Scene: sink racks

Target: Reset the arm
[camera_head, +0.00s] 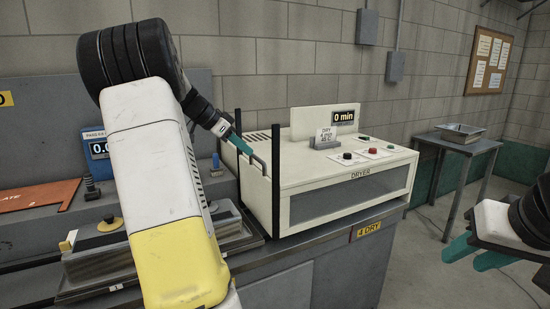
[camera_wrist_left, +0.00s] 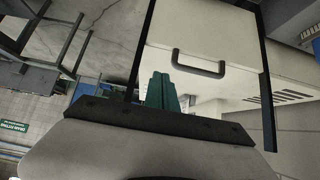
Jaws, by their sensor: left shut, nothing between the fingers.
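My left gripper (camera_head: 240,145) has green fingers and is shut and empty. Its arm comes up from the bottom and bends over to the gripper at the left side of the dryer (camera_head: 345,175). In the left wrist view the shut green fingers (camera_wrist_left: 162,92) show beside a dark handle (camera_wrist_left: 198,64) on a pale panel; whether they touch it I cannot tell. My right gripper (camera_head: 478,250) shows at the right edge, with two green fingers spread apart and nothing seen between them.
The dryer has buttons on top and a "0 min" display (camera_head: 344,117). A grey side table (camera_head: 455,141) with a metal tray (camera_head: 460,131) stands at the right. A blue meter (camera_head: 97,146) and an orange plate (camera_head: 38,200) are at the left.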

